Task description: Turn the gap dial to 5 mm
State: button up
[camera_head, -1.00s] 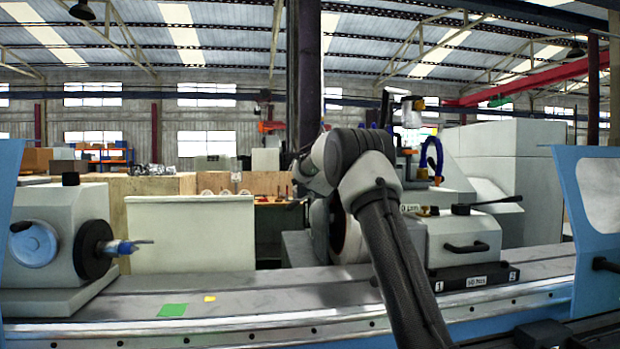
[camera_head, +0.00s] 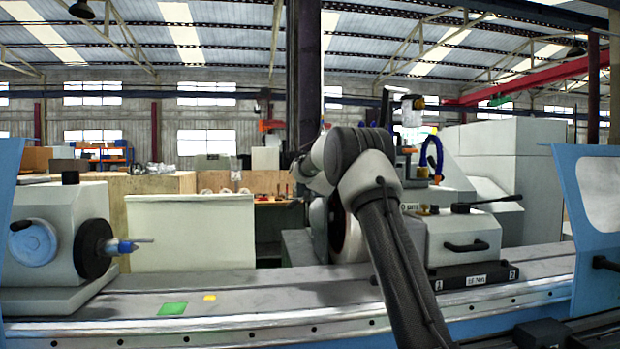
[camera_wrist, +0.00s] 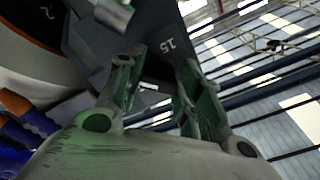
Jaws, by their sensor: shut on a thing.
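In the wrist view my gripper (camera_wrist: 162,85) has its two green-padded fingers on either side of a dark grey part (camera_wrist: 150,55) marked "15", which looks like the gap dial or its scale. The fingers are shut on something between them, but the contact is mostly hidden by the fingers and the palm. No pointer or 5 mm mark can be made out. In the head view my arm's wrist covers the gripper and the dial.
A pale round wheel (camera_wrist: 35,65) with an orange-brown edge and a "2" lies left in the wrist view. Blue and orange hose parts (camera_wrist: 15,115) are close by.

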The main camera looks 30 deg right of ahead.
jog(key=n, duration=1.1)
jog(key=shift+d+f, duration=0.2)
jog(key=shift+n, duration=0.4)
jog(key=o, duration=1)
jog(key=shift+o, duration=0.2)
jog(key=shift+s+r, duration=0.1)
jog(key=shift+s, duration=0.05)
jog(key=v, duration=1.1)
jog(key=shift+s, duration=0.35)
